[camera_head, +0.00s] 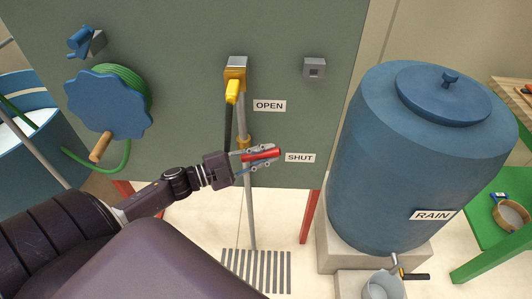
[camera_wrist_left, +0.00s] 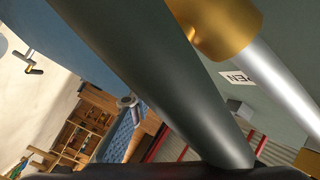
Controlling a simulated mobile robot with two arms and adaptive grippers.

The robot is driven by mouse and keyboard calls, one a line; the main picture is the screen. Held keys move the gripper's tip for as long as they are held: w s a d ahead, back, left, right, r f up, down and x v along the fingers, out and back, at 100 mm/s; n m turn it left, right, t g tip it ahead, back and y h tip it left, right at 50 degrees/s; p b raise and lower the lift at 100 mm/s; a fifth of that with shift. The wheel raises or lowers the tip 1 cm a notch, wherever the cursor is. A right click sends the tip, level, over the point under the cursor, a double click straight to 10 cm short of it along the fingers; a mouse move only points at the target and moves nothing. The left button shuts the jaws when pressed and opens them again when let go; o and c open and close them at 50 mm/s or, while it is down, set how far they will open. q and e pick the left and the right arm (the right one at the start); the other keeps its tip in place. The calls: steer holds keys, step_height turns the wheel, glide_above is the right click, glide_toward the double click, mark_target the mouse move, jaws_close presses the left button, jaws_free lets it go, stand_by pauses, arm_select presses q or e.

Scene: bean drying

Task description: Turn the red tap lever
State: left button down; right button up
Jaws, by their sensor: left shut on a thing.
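The red tap lever (camera_head: 262,154) points right from the brass valve (camera_head: 243,142) on the upright grey pipe (camera_head: 250,205), toward the SHUT label (camera_head: 300,158). My left gripper (camera_head: 268,157) is shut on the red lever, with one finger above it and one below. The OPEN label (camera_head: 269,106) is higher on the green panel. The left wrist view shows a large dark bar crossing close to the camera, a brass fitting (camera_wrist_left: 225,25) and the silver pipe (camera_wrist_left: 275,75); I cannot make out the lever there. My right gripper is not in view.
A blue hose reel (camera_head: 108,105) is at left. A blue RAIN barrel (camera_head: 400,150) stands at right, with a grey bucket (camera_head: 384,288) below its tap. A floor drain (camera_head: 256,271) lies below the pipe.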

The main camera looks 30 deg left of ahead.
arm_select(q)
steer(key=f+m+g+y+p, duration=0.1)
steer(key=g+p, duration=0.1)
steer(key=p, duration=0.4)
steer(key=shift+w+d+f, duration=0.1)
steer(key=shift+d, duration=0.1)
steer(key=shift+f+m+g+y+p, duration=0.3)
steer(key=shift+f+g+y+p, duration=0.15)
steer(key=shift+f, duration=0.25)
steer(key=c, duration=1.8)
jaws_free()
steer(key=shift+s+a+r, duration=0.1)
steer(key=shift+s+a, duration=0.15)
steer(key=shift+s, duration=0.15)
steer(key=v, duration=1.1)
